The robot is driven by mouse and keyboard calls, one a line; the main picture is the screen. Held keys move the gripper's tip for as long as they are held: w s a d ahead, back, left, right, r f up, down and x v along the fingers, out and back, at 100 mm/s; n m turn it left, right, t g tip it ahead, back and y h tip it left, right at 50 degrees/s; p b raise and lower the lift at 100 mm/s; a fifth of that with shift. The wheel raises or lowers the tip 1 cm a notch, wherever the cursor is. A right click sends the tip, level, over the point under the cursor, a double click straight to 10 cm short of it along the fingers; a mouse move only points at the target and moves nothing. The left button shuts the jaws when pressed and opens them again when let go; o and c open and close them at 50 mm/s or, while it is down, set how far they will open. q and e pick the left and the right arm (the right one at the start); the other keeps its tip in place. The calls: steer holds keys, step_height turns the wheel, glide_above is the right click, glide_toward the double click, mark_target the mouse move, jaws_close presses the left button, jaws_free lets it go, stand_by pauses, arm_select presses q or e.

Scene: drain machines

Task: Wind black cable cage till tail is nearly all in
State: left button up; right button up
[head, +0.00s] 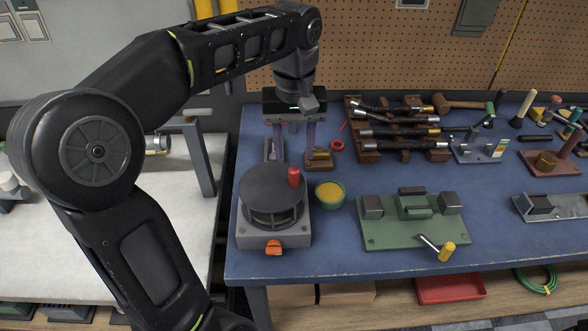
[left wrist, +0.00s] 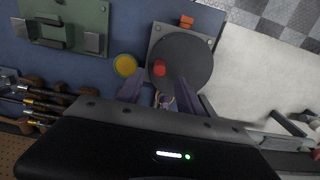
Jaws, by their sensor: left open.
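The black cable cage (head: 273,216) sits in a grey machine base at the left front of the blue bench. A round dark disc (head: 270,186) covers it, with an upright red knob (head: 294,177) near the disc's right rim. My left gripper (head: 293,156) points down behind the machine, open, its two purple-grey fingers apart. In the left wrist view the cage's disc (left wrist: 190,62) and red knob (left wrist: 160,68) lie just beyond the open fingers (left wrist: 158,88), not between them. I cannot make out the cable tail. My right gripper is out of view.
A bowl of yellow material (head: 329,192) stands close right of the machine. An orange part (head: 274,247) is at the base's front. A green fixture (head: 415,220) and a rack of dark rods (head: 400,130) are farther right. Bench is clear in front of the bowl.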

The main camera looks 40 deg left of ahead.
mark_target(294, 170)
arm_select(q)
steer(key=shift+w+a+f+b, duration=0.1)
steer(key=shift+f+b, duration=0.25)
steer(key=shift+f, duration=0.25)
step_height(294, 170, down, 2)
steer(key=shift+f+b, duration=0.15)
steer(key=shift+b, duration=0.65)
step_height(294, 170, down, 3)
steer(key=shift+f+p, duration=0.1)
steer(key=shift+p, duration=0.45)
steer(key=shift+f, duration=0.65)
jaws_close()
